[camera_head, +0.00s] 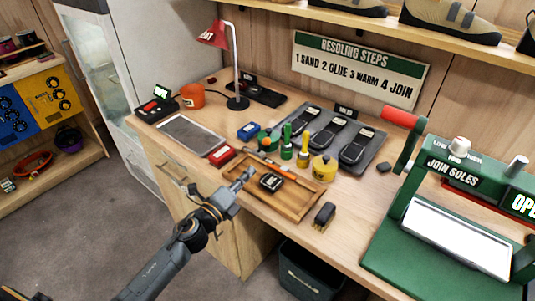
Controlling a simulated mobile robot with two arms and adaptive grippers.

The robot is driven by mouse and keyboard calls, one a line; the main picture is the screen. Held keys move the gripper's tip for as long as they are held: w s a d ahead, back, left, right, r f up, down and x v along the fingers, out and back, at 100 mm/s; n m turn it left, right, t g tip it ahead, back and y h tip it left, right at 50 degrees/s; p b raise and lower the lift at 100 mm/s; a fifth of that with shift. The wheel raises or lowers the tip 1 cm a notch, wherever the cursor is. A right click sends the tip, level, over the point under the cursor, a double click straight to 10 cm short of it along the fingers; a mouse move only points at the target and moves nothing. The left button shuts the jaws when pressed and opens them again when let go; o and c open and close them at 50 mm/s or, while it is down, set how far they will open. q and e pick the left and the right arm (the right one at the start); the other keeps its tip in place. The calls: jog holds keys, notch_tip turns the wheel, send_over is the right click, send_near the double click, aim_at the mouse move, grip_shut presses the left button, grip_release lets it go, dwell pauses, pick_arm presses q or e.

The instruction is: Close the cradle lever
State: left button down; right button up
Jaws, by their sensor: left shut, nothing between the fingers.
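The green sole-joining press (425,235), marked "JOIN SOLES", stands at the right end of the bench, cut off by the picture edge. Its lever (402,118) has a red grip on a green arm and sticks up at the press's left side, tilted to the left. A sign reading "OPE…" (524,205) shows at the right edge. A pale plate (455,238) lies in the front of the press. My left gripper (246,176) is shut and empty, over the left end of the wooden tray, well left of the lever. My right gripper is not in view.
The wooden tray (290,204) holds a small dark block (271,182). Glue pots and a yellow tin (323,168) stand behind it. A dark brush (325,214) lies to its right. A grey tray (375,158) holds dark soles. A red lamp (213,36) stands at the back.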

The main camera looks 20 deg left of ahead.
aim_at(263, 146)
pick_arm(q)
jog(key=shift+w, duration=0.1)
jog(key=shift+w+d+r, duration=0.1)
jog(key=shift+w+r, duration=0.05)
jog(key=shift+w, duration=0.2)
jog(key=p+x, duration=0.1)
jog(key=x, duration=0.8)
jog(key=shift+d, duration=0.1)
jog(key=shift+a, duration=0.2)
